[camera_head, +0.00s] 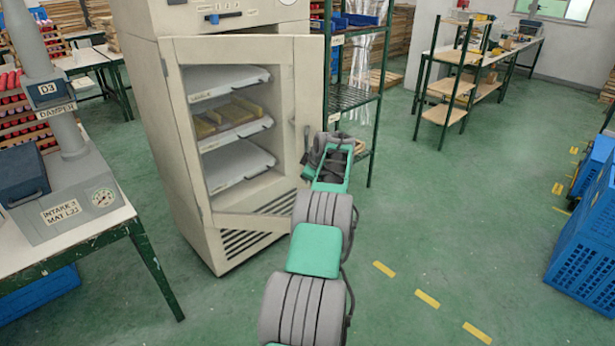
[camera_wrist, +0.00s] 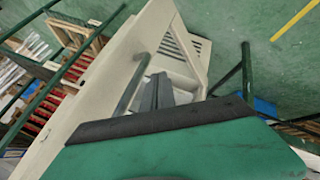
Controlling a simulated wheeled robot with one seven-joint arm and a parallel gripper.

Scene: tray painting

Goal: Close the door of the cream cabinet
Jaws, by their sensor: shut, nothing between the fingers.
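The cream cabinet (camera_head: 160,110) stands left of centre in the head view, with its loaded shelves showing. Its door (camera_head: 311,80) stands open, its outer edge reaching past the body on the right. A handle (camera_head: 306,138) is on that side of the door. My gripper (camera_head: 320,150) is at the door's right side, just beside and below the handle. In the wrist view, my shut fingers (camera_wrist: 157,92) are close to the handle bar (camera_wrist: 132,84) and the cream door panel (camera_wrist: 90,105). Whether they touch the door is hard to tell.
A green-framed rack (camera_head: 350,98) stands close behind the door on the right. A table (camera_head: 110,215) with grey equipment is at the left. Blue crates (camera_head: 585,235) are at the far right. The green floor (camera_head: 450,220) between is mostly clear.

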